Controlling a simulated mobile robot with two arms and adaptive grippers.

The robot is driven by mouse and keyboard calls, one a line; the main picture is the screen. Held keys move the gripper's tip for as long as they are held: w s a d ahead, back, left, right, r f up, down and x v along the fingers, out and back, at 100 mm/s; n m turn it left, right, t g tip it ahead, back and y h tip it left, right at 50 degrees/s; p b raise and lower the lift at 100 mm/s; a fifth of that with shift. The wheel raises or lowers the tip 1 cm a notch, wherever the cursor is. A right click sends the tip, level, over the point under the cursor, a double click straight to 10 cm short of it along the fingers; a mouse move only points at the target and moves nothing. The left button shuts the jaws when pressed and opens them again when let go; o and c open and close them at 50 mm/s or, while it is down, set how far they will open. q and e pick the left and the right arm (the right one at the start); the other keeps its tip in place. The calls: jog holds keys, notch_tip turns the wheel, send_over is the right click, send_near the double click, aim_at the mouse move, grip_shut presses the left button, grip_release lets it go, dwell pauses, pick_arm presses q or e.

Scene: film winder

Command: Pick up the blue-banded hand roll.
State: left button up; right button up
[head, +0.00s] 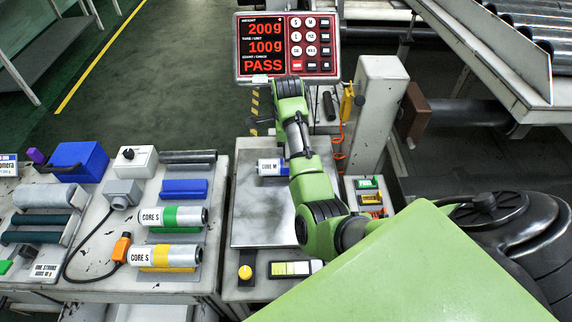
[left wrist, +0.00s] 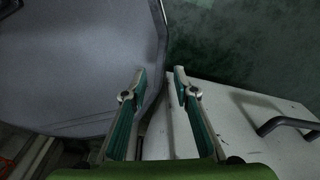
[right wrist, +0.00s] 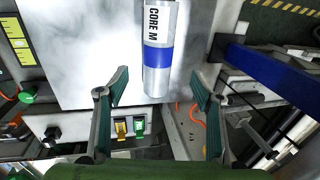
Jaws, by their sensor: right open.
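The blue-banded hand roll (head: 268,167), marked CORE M, lies on the pale weighing plate (head: 248,222); my right arm hides its right part in the head view. In the right wrist view the silver roll (right wrist: 158,55) with its blue band points down the picture toward my gripper. My right gripper (right wrist: 158,73) is open, its fingertips on either side of the roll's lower end in the picture; I cannot tell its height above it. My left gripper (left wrist: 160,71) is open and empty, away from the roll, and not in the head view.
A green-banded roll (head: 172,217) and a yellow-banded roll (head: 163,256), both marked CORE S, lie on the left bench. A red display (head: 287,47) reads 200g, 100g, PASS. A pale post (head: 377,110) stands right of the plate.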

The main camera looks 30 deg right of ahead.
aim_at(266, 166)
jog(key=x, duration=0.4)
jog(key=shift+f, duration=0.25)
jog(key=shift+d+f, duration=0.1)
jog(key=shift+f, duration=0.4)
jog(key=x, duration=0.4)
jog(key=shift+s+f, duration=0.1)
jog(key=shift+f, duration=0.15)
jog(key=shift+d+f, duration=0.1)
jog(key=shift+f, duration=0.05)
jog(key=c, duration=1.4)
jog(key=shift+c, duration=0.9)
pick_arm(q)
jog(key=shift+w+f, duration=0.2)
jog(key=shift+f, duration=0.1)
jog(key=shift+r, duration=0.1)
